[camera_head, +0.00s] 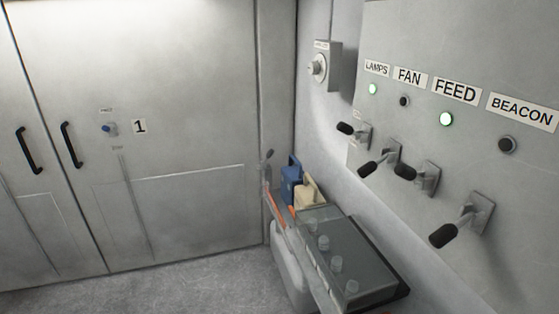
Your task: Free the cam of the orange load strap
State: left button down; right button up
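An orange strap (275,207) shows as a short band low in the centre. It runs beside a blue container (291,180) and a cream container (306,192) near the corner by the right wall. A small dark-tipped lever (268,156) stands just above the strap's upper end. I cannot tell whether it is the strap's cam. The lower part of the strap is hidden or too small to make out. Neither of my grippers is in view.
A clear-lidded box (345,256) with several knobs fills the lower centre. The right wall has a switch panel (420,110) with several protruding black-handled levers; LAMPS and FEED lights are green. Closed grey doors (180,60) stand left. The floor (190,285) before them is clear.

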aim_at(271, 152)
jog(key=i+j+z, duration=0.1)
jog(key=z, duration=0.35)
jog(key=i+j+z, duration=0.2)
jog(key=z, duration=0.2)
jog(key=i+j+z, duration=0.25)
jog(key=z, duration=0.2)
jog(key=i+j+z, duration=0.1)
jog(key=j, duration=0.25)
jog(key=i+j, duration=0.2)
jog(key=j, duration=0.15)
jog(key=i+j+z, duration=0.15)
jog(key=j, duration=0.25)
jog(key=i+j, duration=0.15)
jog(key=j, duration=0.2)
jog(key=i+j+z, duration=0.15)
jog(key=j, duration=0.25)
jog(key=i+j, duration=0.15)
jog(key=j, duration=0.25)
jog(key=i+j, duration=0.1)
jog(key=j, duration=0.35)
